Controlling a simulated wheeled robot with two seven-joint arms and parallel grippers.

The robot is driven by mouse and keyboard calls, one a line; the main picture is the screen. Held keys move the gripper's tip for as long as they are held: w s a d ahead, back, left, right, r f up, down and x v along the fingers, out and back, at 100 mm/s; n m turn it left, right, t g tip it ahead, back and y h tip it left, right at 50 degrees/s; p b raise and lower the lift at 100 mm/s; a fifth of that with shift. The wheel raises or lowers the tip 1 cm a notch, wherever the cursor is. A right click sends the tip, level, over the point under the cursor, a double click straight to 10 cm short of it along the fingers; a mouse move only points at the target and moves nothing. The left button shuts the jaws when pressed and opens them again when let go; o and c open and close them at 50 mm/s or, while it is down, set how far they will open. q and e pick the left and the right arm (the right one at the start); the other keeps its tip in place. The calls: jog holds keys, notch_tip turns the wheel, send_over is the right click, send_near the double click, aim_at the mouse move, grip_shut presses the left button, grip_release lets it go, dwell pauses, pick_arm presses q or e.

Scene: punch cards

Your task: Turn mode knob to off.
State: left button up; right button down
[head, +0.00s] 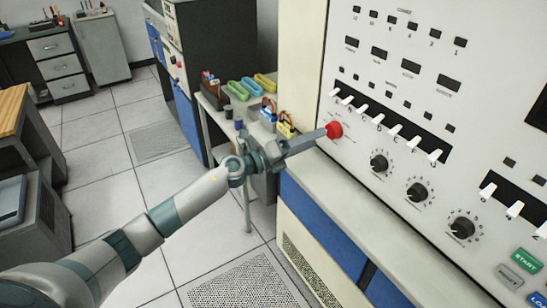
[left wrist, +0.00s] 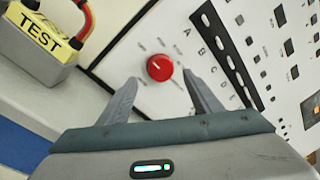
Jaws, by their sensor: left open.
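The red mode knob (head: 334,129) is on the cream front panel, at its lower left in the head view. In the left wrist view the knob (left wrist: 160,67) has a small white mark toward its upper left, and the labels around it are too small to read. My left gripper (head: 322,134) reaches the panel at the knob. In the left wrist view its two open fingers (left wrist: 160,82) stand on either side of the knob, with gaps visible. I cannot tell how deep they are around it. My right gripper is not in view.
Black knobs (head: 418,192) and a row of white switches (head: 396,130) lie right of the red knob. A ledge (head: 345,180) runs below the panel.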

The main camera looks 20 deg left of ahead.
pick_arm(q)
jog(key=b+v, duration=0.4)
jog(key=v, duration=0.8)
jog(key=shift+s, duration=0.2)
jog(key=shift+a+f, duration=0.1)
jog(key=shift+a, duration=0.05)
